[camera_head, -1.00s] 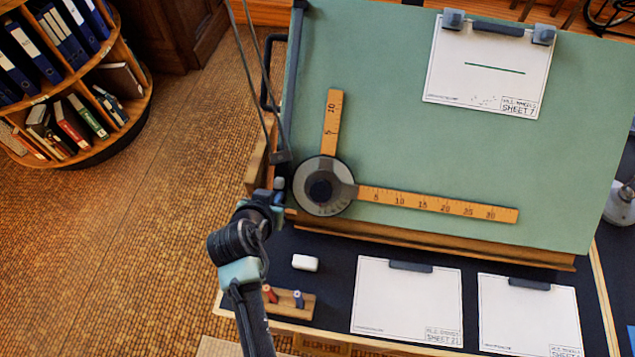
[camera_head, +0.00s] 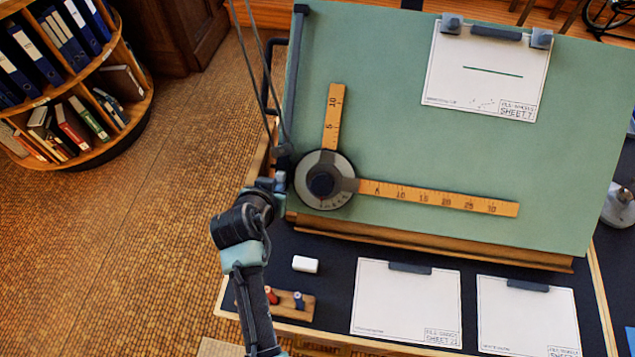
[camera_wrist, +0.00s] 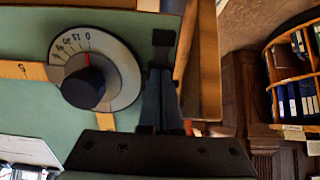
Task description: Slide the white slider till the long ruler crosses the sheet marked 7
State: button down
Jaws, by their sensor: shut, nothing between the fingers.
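The long ruler (camera_head: 440,198) lies across the lower part of the green board (camera_head: 400,130), joined to a round dial head (camera_head: 323,180) with a dark knob. The sheet marked 7 (camera_head: 480,85) is clipped at the board's top, well above the long ruler. My gripper (camera_head: 281,182) is at the board's left edge, just left of the dial head. In the wrist view my gripper (camera_wrist: 161,88) is shut, its fingers together beside the dial (camera_wrist: 110,65). I cannot make out a white slider; my arm and gripper cover part of that edge.
A short ruler (camera_head: 333,118) points up from the dial head. Two sheets (camera_head: 400,300) (camera_head: 525,315), a white block (camera_head: 305,264) and a small wooden holder (camera_head: 285,303) lie on the dark desk. A bookcase (camera_head: 75,90) stands at left, with open floor between.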

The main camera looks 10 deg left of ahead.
jog(key=shift+w+d+r+p, duration=0.15)
jog(key=shift+w+r+p, duration=0.55)
jog(key=shift+w+r, duration=1.35)
jog(key=shift+w+d+r+p, duration=0.1)
jog(key=shift+w+r+p, duration=0.55)
jog(key=shift+w+r, duration=1.85)
jog(key=shift+w+d+r, duration=0.1)
jog(key=shift+w+r, duration=3.35)
jog(key=shift+r, duration=0.05)
jog(key=shift+f, duration=0.1)
